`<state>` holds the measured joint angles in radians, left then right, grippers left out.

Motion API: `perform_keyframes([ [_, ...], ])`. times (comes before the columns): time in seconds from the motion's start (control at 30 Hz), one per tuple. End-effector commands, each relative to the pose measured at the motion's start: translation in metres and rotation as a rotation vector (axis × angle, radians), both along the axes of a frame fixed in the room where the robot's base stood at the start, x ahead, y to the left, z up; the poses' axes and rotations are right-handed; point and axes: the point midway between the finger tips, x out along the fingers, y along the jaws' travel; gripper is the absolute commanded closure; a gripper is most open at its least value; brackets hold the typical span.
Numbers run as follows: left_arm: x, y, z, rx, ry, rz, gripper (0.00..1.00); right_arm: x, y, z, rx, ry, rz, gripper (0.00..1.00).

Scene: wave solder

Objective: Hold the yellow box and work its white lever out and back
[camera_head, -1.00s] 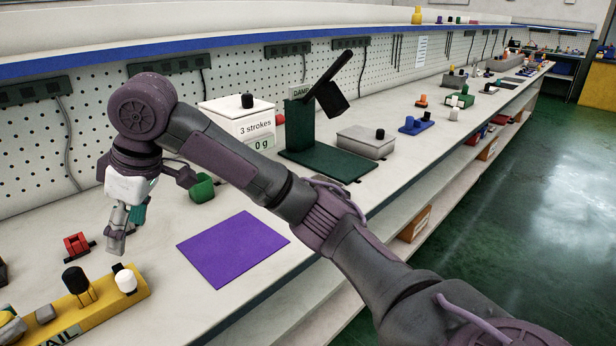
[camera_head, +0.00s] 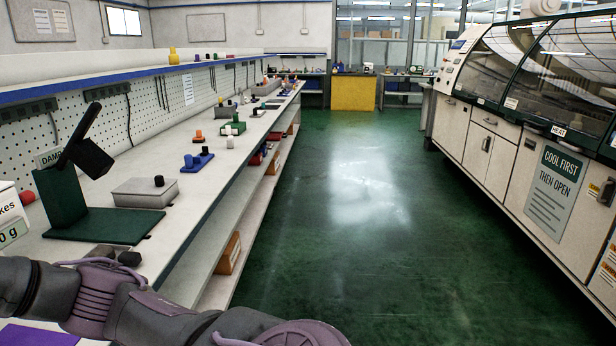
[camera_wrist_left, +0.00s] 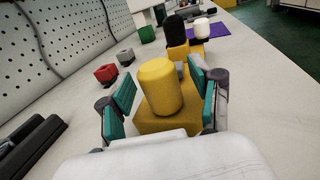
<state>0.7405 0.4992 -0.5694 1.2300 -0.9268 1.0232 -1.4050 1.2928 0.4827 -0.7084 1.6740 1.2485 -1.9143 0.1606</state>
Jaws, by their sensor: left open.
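In the left wrist view my left gripper (camera_wrist_left: 164,84) is open, with its teal pads on either side of a yellow cylinder (camera_wrist_left: 160,87). The cylinder stands upright on a yellow block (camera_wrist_left: 152,123); I cannot tell whether the pads touch it. I cannot tell whether the white knob is the lever. In the head view my left arm crosses the lower left and its gripper is out of frame. My right gripper shows in neither view.
The wrist view shows a red block (camera_wrist_left: 106,74), a grey one (camera_wrist_left: 125,56) and a green one (camera_wrist_left: 147,35) left of the gripper. A purple mat (camera_wrist_left: 208,31) lies farther along. In the head view the green floor (camera_head: 350,200) right of the bench is clear.

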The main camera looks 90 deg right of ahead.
Motion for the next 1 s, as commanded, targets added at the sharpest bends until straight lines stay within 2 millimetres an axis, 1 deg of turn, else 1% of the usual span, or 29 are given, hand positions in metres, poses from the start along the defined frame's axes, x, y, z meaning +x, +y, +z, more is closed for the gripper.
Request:
perform_keyframes([
  [0.17, 0.000, 0.004, 0.001, 0.000, 0.000, 0.002, 0.36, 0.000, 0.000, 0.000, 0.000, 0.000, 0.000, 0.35],
  [0.27, -0.003, 0.014, 0.000, 0.001, 0.000, 0.003, 0.36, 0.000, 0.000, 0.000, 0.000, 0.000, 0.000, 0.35],
  [0.37, -0.008, 0.032, 0.000, 0.002, 0.000, 0.004, 0.36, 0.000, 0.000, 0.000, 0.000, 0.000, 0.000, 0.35],
  [0.6, -0.021, 0.081, -0.001, 0.002, 0.001, 0.003, 0.36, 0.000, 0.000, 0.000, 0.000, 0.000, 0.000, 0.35],
  [0.7, -0.025, 0.097, -0.001, 0.001, 0.001, 0.002, 0.36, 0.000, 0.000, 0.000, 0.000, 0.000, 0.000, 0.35],
  [0.83, -0.029, 0.111, -0.001, 0.001, 0.001, 0.001, 0.36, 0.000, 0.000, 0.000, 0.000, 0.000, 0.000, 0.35],
  [1.0, -0.031, 0.116, 0.000, 0.000, 0.000, 0.000, 0.36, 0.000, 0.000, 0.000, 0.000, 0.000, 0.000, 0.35],
])
